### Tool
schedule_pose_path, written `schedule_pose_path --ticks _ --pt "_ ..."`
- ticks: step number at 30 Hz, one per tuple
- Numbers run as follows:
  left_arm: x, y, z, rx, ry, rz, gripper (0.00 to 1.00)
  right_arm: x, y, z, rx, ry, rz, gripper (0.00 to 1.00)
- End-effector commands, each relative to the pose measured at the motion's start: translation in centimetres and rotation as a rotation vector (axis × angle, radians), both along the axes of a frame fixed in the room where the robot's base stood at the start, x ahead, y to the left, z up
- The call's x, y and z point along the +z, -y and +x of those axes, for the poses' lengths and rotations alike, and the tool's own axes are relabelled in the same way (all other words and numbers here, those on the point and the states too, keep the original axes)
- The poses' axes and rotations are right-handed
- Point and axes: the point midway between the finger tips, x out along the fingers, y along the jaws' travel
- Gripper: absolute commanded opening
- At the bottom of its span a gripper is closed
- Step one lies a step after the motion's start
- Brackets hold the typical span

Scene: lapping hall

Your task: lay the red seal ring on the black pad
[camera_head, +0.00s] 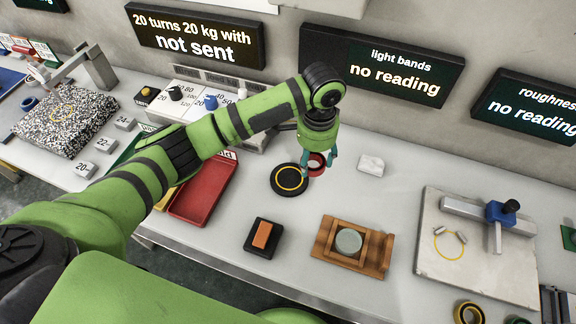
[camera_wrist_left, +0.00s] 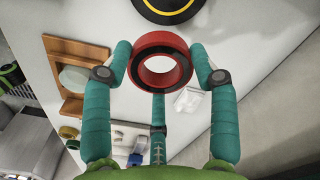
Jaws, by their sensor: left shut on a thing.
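The red seal ring (camera_head: 317,169) is between the fingers of my left gripper (camera_head: 319,163), which is shut on it. In the left wrist view, the fingertips of my left gripper (camera_wrist_left: 160,73) press the red seal ring (camera_wrist_left: 140,77) from both sides, and its dark inner band shows. A round black pad (camera_head: 278,187) with a yellow circle lies just left of the ring in the head view. Its edge also shows at the top of the left wrist view (camera_wrist_left: 168,17). The pad's face is bare. I cannot tell the ring's height over the table. My right gripper is not in view.
A red tray (camera_head: 203,190) lies left of the pad. A black block with an orange top (camera_head: 263,236) and a wooden holder with a grey disc (camera_head: 349,241) stand in front. A white lump (camera_head: 371,165) lies right; a plate with a blue-clamped gauge (camera_head: 470,262) stands farther right.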

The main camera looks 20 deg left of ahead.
Motion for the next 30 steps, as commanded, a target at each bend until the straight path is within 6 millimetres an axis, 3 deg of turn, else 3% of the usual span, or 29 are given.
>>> schedule_pose_path --ticks 3,9,21,30 --pt "-1.4 -2.9 -0.3 0.004 -0.003 0.003 0.25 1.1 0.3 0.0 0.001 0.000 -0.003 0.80" --pt "-3.0 -5.3 -0.5 0.001 0.000 0.000 0.25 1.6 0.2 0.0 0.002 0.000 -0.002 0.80" --pt "-7.2 -5.6 -0.5 -0.001 0.001 0.001 0.25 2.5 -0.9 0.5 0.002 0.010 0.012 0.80" --pt "-7.4 -5.6 -0.5 0.000 0.001 0.000 0.25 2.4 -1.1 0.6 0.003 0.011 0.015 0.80"
